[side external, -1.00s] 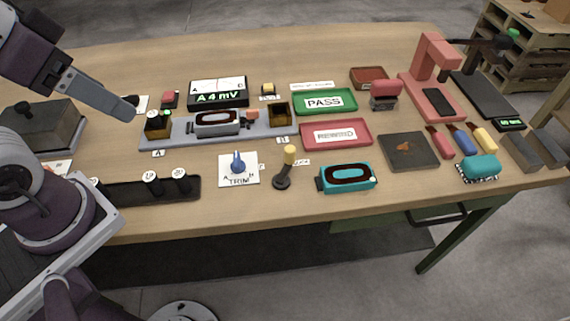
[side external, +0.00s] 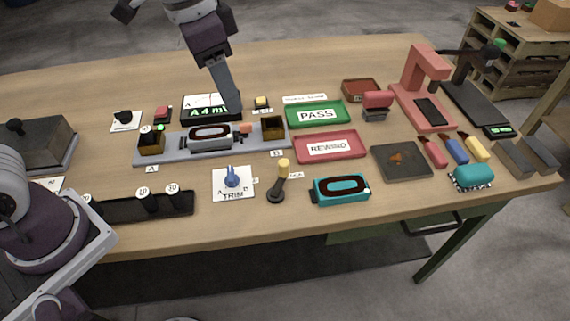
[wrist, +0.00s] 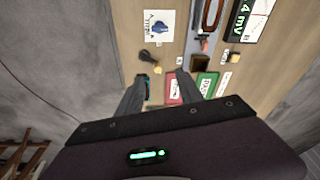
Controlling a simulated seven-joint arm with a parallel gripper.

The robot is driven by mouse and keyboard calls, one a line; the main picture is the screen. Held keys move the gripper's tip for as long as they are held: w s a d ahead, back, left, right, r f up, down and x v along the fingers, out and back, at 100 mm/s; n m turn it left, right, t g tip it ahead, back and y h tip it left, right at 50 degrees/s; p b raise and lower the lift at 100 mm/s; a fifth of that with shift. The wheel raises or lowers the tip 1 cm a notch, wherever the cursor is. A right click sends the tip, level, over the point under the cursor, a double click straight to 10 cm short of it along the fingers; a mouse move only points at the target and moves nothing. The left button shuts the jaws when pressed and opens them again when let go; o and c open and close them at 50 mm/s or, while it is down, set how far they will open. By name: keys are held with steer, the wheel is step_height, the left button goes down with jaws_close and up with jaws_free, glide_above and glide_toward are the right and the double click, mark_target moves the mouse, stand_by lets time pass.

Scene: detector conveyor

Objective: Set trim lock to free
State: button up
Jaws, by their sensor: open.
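The trim lock appears to be the black lever with a yellow knob (side external: 283,166), to the right of the blue TRIM dial (side external: 232,178) on its white plate. The lever leans up and slightly right, between two small labels too small to read surely. In the wrist view the yellow knob (wrist: 157,70) lies just ahead of the fingers, below the TRIM plate (wrist: 150,35). My gripper (side external: 227,112) is in the air above the back of the rail area, apart from the lever. In the wrist view my gripper (wrist: 158,88) is open and empty.
A grey rail (side external: 220,147) with a carriage and brass boxes lies behind the dial. A teal cassette (side external: 341,190) stands right of the lever. A black tray with white-topped knobs (side external: 140,207) is at the left. Red (side external: 331,146) and green (side external: 317,114) trays lie behind right.

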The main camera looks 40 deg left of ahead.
mark_target(286, 162)
steer(key=w+d+f+m, duration=0.1)
steer(key=w+d+f, duration=0.1)
steer(key=f, duration=0.2)
steer(key=w+d+f+m+g, duration=0.1)
steer(key=w+d+f, duration=0.1)
steer(key=f, duration=0.2)
steer(key=w+d+f+m, duration=0.1)
steer(key=w+d+f, duration=0.1)
steer(key=f, duration=0.2)
steer(key=shift+w+f+m+g+y, duration=0.15)
steer(key=shift+w+m+g+y, duration=0.25)
steer(key=shift+m, duration=0.3)
steer(key=f, duration=0.8)
steer(key=shift+w+d+f, duration=0.2)
steer(key=shift+d+f, duration=0.1)
steer(key=shift+f, duration=0.05)
jaws_close()
